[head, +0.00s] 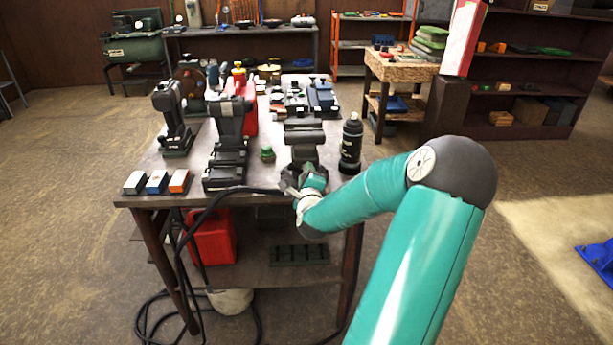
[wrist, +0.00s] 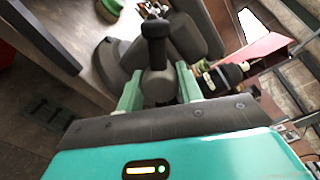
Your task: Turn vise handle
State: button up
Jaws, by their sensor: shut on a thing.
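The grey vise (head: 304,134) stands on the front part of the workbench, right of centre in the head view. My gripper (head: 303,180) is at the vise's near side by the bench's front edge. In the wrist view my two pale green fingers (wrist: 158,88) are shut on the dark vise handle (wrist: 155,50), one on each side of it. The handle's knobbed end stands out beyond the fingers, and the vise body (wrist: 190,35) shows behind it. In the head view the handle is mostly hidden by my gripper.
A black bottle (head: 351,145) stands right of the vise and a small green item (head: 267,153) left of it. Cordless tools and three small blocks (head: 157,182) are farther left. A dark cable hangs over the bench's front edge near my gripper.

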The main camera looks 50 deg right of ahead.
jog(key=n, duration=0.3)
jog(key=shift+w+a+r+n, duration=0.1)
jog(key=shift+w+n, duration=0.1)
jog(key=shift+n, duration=0.2)
jog(key=n, duration=0.9)
jog(key=shift+n+h, duration=0.3)
jog(key=n, duration=0.5)
jog(key=shift+s, duration=0.1)
jog(key=shift+n, duration=2.3)
jog(key=shift+s+d, duration=0.1)
jog(key=shift+d, duration=0.1)
jog(key=o, duration=1)
jog(key=shift+f, duration=0.2)
